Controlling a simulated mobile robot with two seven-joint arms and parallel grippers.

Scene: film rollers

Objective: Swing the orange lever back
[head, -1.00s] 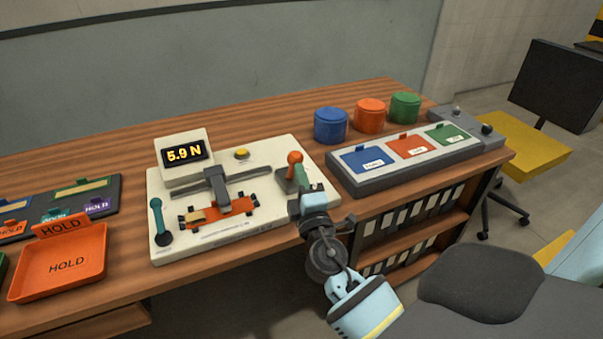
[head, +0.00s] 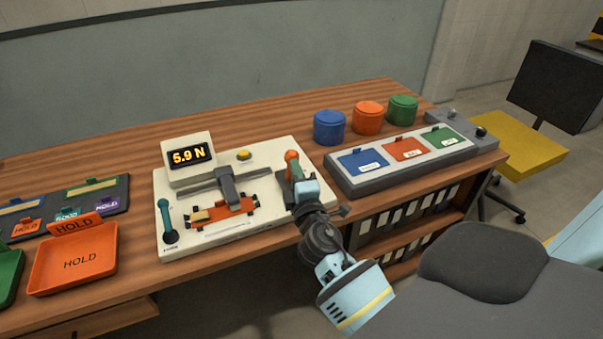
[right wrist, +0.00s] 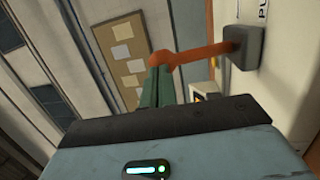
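The orange lever (head: 292,158) stands at the right end of the cream test panel (head: 180,240), its round knob upright above a dark base. In the right wrist view the lever (right wrist: 200,52) runs from a grey block to its knob. My right gripper (head: 301,178) is right at the lever from the front and hides its lower part. In the right wrist view its green fingers (right wrist: 159,82) are close together, with the tips at the knob. I cannot tell whether they pinch it or only touch it. My left gripper is not in view.
The panel also carries a teal lever (head: 166,220), a force display (head: 190,154), a yellow button (head: 244,155) and a clamp bridge (head: 228,186). A grey tray box (head: 350,187) stands close on the right. An orange HOLD tray (head: 75,268) lies left.

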